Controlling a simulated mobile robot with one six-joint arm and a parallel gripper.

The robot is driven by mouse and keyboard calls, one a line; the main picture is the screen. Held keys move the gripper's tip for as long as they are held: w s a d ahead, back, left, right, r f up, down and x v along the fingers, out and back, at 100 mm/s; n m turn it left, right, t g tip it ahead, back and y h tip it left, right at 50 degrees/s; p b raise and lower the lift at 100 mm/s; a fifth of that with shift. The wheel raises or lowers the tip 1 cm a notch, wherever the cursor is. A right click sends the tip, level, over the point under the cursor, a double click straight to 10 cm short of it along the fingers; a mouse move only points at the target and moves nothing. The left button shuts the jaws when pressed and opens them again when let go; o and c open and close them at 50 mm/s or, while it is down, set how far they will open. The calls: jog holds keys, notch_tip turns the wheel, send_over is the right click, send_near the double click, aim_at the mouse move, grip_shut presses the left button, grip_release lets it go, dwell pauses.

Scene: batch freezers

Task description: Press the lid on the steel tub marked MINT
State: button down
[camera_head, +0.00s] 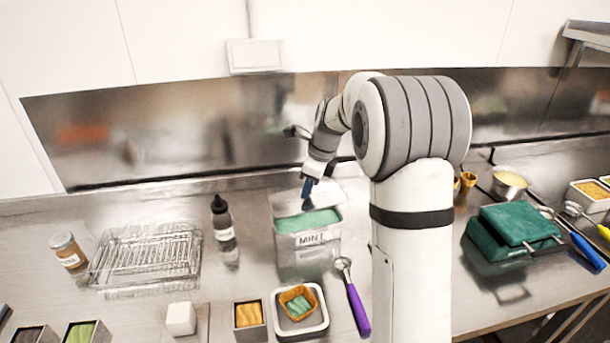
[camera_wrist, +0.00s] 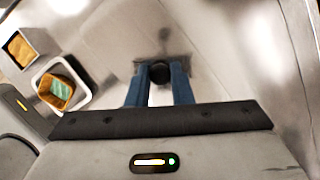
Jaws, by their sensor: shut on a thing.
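The steel tub marked MINT (camera_head: 308,262) stands upright on the steel counter in the head view, left of my arm. Its green contents show at the open front of its top. A pale, flat lid (camera_head: 332,193) is over the back part of the tub. My gripper (camera_head: 306,198) is shut on the lid's dark knob, which shows between the blue fingers in the wrist view (camera_wrist: 160,72). The lid's grey surface (camera_wrist: 120,40) spreads beyond the fingers there. I cannot tell whether the lid touches the tub's rim.
A white tray with an orange-brown cup (camera_head: 299,300) is in front.

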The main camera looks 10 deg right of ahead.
aim_at(309, 199)
jog(key=shift+w+d+f, duration=0.1)
jog(key=shift+w+f, duration=0.05)
notch_tip(309, 199, down, 4)
jog(key=b, duration=0.4)
jog(key=shift+f, duration=0.1)
jog(key=shift+f+b, duration=0.45)
jog(key=shift+f, duration=0.5)
jog(key=shift+r+p, duration=0.1)
jog(key=shift+p, duration=0.4)
dwell(0.4)
jog(key=shift+f+p, duration=0.25)
jog(key=shift+p, duration=0.1)
dwell(1.3)
jog(key=c, duration=0.7)
grip_release()
jog(key=shift+r, duration=0.1)
